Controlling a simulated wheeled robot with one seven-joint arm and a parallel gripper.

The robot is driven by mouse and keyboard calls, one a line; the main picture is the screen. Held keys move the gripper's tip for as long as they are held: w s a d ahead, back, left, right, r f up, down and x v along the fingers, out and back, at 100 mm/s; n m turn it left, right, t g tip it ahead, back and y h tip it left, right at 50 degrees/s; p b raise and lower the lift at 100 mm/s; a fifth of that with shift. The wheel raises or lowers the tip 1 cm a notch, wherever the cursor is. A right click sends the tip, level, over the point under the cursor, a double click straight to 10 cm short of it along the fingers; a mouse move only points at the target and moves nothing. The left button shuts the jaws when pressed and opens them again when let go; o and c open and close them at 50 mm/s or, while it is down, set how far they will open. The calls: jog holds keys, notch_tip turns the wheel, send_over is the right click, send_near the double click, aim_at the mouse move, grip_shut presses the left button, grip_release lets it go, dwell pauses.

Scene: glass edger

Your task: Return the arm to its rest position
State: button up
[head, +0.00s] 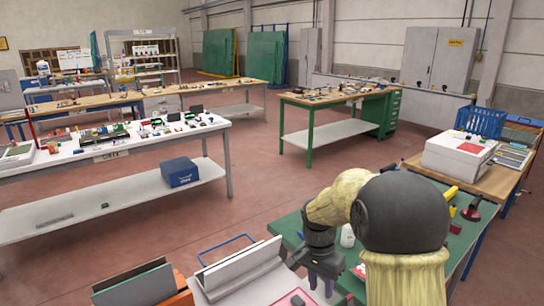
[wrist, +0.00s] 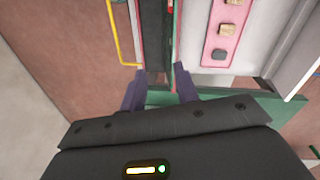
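My arm, partly covered in a yellowish sleeve, reaches over the near edge of the green-topped bench (head: 292,228) in the head view. My gripper (head: 326,282) points down there beside the grey cart. In the wrist view my gripper (wrist: 160,78) has its two dark fingers apart, with a gap between them. I see nothing held in the gap. Below the fingers are a dark slot and the green bench edge (wrist: 215,97). The part of the bench behind my arm is hidden.
A pink tray with small blocks (wrist: 228,35) lies near the fingers. A white bottle (head: 347,237) stands on the bench. Open red floor (head: 250,185) lies beyond, between the workbenches.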

jog(key=s+d+n+t+y, duration=0.1)
jog(key=s+d+n+t, duration=0.1)
jog(key=s+n, duration=0.6)
jog(key=s+t, duration=0.1)
jog(key=s, duration=0.6)
jog(key=shift+t, duration=0.3)
